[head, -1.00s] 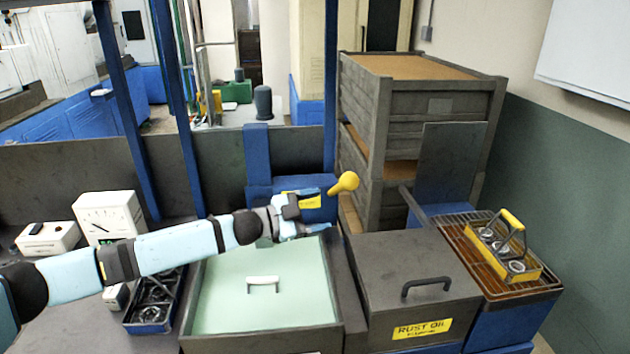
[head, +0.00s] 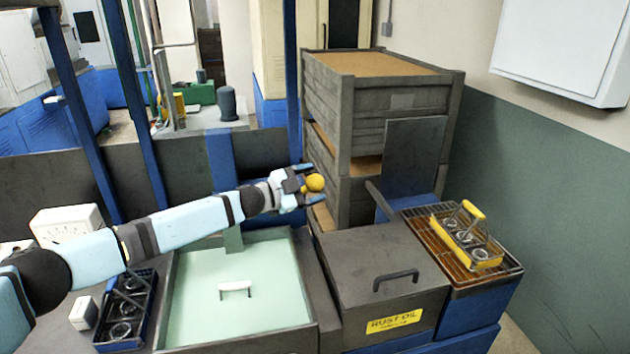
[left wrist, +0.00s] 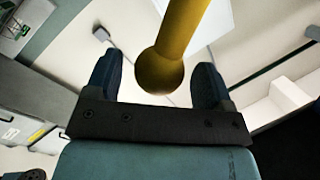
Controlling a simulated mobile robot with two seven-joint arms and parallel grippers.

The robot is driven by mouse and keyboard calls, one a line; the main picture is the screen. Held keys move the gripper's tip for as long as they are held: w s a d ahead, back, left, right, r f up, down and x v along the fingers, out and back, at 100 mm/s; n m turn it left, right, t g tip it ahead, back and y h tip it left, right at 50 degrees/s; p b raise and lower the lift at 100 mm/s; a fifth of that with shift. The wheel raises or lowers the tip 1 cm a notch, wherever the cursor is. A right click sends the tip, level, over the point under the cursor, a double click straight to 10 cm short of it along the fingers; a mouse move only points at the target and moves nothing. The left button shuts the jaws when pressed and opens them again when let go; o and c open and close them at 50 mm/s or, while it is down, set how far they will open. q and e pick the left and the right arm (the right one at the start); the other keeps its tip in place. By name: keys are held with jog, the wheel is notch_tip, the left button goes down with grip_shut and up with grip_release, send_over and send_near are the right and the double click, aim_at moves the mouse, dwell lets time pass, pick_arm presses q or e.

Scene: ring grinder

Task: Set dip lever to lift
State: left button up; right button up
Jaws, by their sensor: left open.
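The dip lever is yellow with a round knob (head: 315,182) and sits behind the two lidded tanks. My left gripper (head: 304,186) is open at the knob, with one finger above it and one below it in the head view. In the left wrist view the yellow lever (left wrist: 183,30) comes down from the top, and its knob (left wrist: 160,72) lies between the two spread fingers, with gaps on both sides. The gripper hides the lever's mount in the head view. My right gripper is not in view.
A pale green lidded tank (head: 200,290) lies below my left arm. A dark rust oil tank (head: 350,252) stands right of it. A yellow carrier with rings (head: 480,255) rests on a wire rack at the right. Stacked grey crates (head: 400,100) stand behind. A blue post (head: 290,80) rises behind the gripper.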

pick_arm(q)
jog(key=shift+w+d, duration=0.4)
jog(key=shift+d, duration=0.15)
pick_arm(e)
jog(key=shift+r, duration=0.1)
pick_arm(q)
jog(key=c, duration=1.3)
jog(key=shift+o, duration=0.2)
jog(key=s+d+f+m+h+b, duration=0.1)
jog(key=s+f+m+b, duration=0.2)
jog(key=f+b, duration=0.5)
jog(key=s+d+f+m+h+b, duration=0.1)
jog(key=s+f+m+b, duration=0.2)
jog(key=f+b, duration=0.5)
notch_tip(320, 180, down, 2)
jog(key=shift+s+f+m, duration=0.2)
jog(key=shift+f+m, duration=0.05)
jog(key=shift+m, duration=0.45)
jog(key=o, duration=1.3)
jog(key=shift+c, duration=0.2)
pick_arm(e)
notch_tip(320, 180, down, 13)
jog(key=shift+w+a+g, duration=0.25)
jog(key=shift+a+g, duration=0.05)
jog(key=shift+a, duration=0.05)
